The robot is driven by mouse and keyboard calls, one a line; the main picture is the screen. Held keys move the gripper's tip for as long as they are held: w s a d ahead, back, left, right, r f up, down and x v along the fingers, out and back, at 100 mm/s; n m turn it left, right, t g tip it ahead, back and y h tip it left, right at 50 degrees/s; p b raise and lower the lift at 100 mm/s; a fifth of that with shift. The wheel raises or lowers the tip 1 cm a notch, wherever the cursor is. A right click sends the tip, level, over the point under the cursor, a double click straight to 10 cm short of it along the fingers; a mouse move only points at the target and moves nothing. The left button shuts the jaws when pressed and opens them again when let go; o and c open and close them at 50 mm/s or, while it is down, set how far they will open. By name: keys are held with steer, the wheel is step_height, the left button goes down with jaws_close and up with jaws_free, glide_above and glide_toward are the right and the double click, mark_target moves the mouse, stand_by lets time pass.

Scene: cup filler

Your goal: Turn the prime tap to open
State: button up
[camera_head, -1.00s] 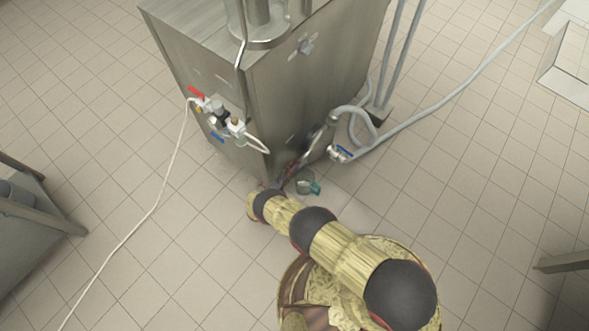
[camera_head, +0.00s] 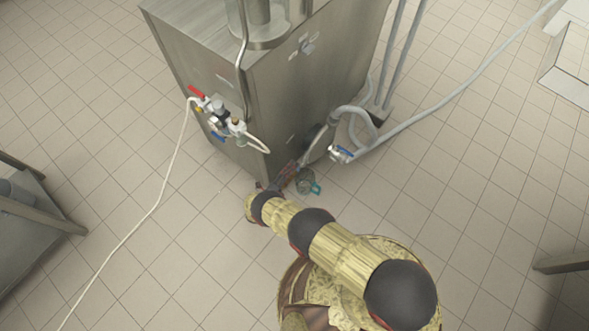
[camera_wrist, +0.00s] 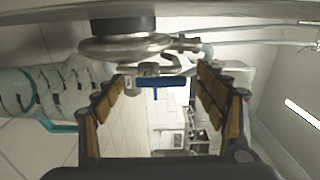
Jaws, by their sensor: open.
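No label shows which tap is the prime tap.
A clear jug with a teal handle (camera_head: 307,184) is close to my gripper. Red (camera_head: 196,92) and blue (camera_head: 217,136) levers are on the machine's left face. The tiled floor is mostly clear.

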steer(key=v, duration=1)
steer(key=shift+s+a, duration=0.3)
